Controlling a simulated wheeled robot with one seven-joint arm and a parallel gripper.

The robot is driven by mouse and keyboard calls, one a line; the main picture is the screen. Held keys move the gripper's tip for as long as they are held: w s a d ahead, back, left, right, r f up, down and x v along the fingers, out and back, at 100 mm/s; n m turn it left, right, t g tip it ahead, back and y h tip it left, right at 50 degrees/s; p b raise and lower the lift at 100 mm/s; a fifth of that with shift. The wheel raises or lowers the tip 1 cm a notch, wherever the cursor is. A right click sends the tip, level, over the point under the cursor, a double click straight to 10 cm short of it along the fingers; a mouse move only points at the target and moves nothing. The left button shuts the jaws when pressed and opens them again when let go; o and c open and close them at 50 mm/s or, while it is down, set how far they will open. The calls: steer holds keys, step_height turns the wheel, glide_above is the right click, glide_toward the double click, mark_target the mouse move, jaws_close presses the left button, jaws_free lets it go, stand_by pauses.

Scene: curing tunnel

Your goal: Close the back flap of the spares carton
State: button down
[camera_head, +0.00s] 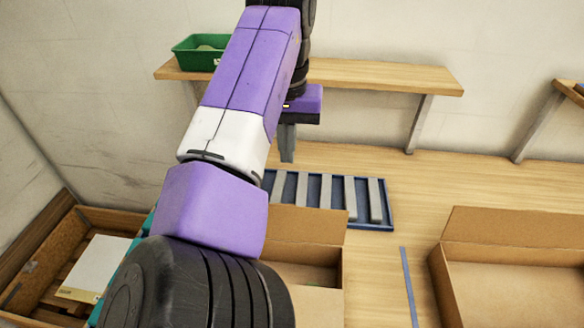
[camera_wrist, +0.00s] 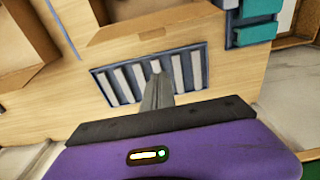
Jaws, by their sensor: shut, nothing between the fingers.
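Two open brown cartons stand on the wooden table in the head view, and I cannot tell which is the spares carton. The middle carton (camera_head: 318,300) is partly hidden by my arm; its back flap (camera_head: 318,226) stands up. The right carton (camera_head: 505,285) runs out of the picture, and its back flap (camera_head: 510,226) also stands up. In the wrist view a carton flap (camera_wrist: 128,32) shows beyond the rack, and another carton (camera_wrist: 22,45) is at left. My gripper (camera_head: 288,158) is shut and empty, pointing down beyond the middle carton. Its fingers also show in the wrist view (camera_wrist: 157,92).
A blue rack with several grey bars (camera_head: 388,220) lies behind the middle carton. A blue strip (camera_head: 408,285) lies between the cartons. A wall shelf (camera_head: 390,76) holds a green bin (camera_head: 190,55). A wooden crate (camera_head: 45,240) is at left. Bare table lies right of the rack.

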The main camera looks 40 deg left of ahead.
mark_target(284, 220)
step_height(284, 220, down, 10)
steer(key=r+p, duration=0.1)
steer(key=shift+s+d+r+p, duration=0.2)
steer(key=shift+s+d+p, duration=0.2)
steer(key=shift+s, duration=0.3)
steer(key=shift+s+d+r+p, duration=0.2)
steer(key=shift+s+d+p, duration=0.2)
steer(key=shift+s, duration=0.3)
